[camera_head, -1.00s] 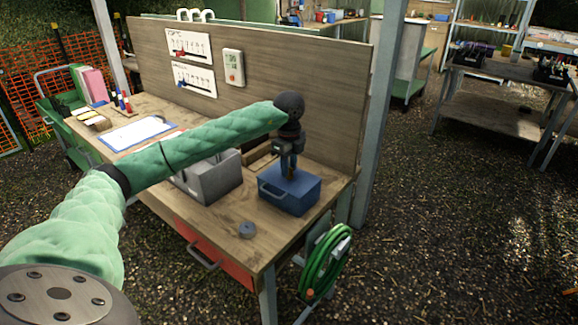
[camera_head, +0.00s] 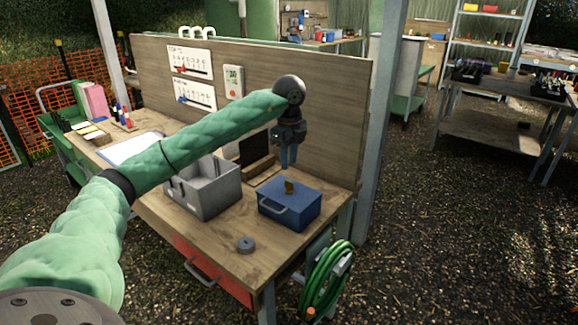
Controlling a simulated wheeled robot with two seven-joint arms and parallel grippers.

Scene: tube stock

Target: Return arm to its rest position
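My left arm, in a green padded sleeve, reaches in from the left over the workbench (camera_head: 240,262). My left gripper (camera_head: 288,163) hangs pointing down above the blue box (camera_head: 300,212), clear of it. Its two fingers look slightly apart, with nothing seen between them. A small brass-coloured piece (camera_head: 289,187) is on top of the blue box, below the fingertips and apart from them. My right gripper is not in view.
A grey open bin (camera_head: 212,194) stands beside the blue box, partly behind my arm. A wooden back panel (camera_head: 330,100) rises close behind the gripper. A grey round piece (camera_head: 245,244) lies near the front edge. A green hose reel (camera_head: 327,283) hangs at the bench's right end.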

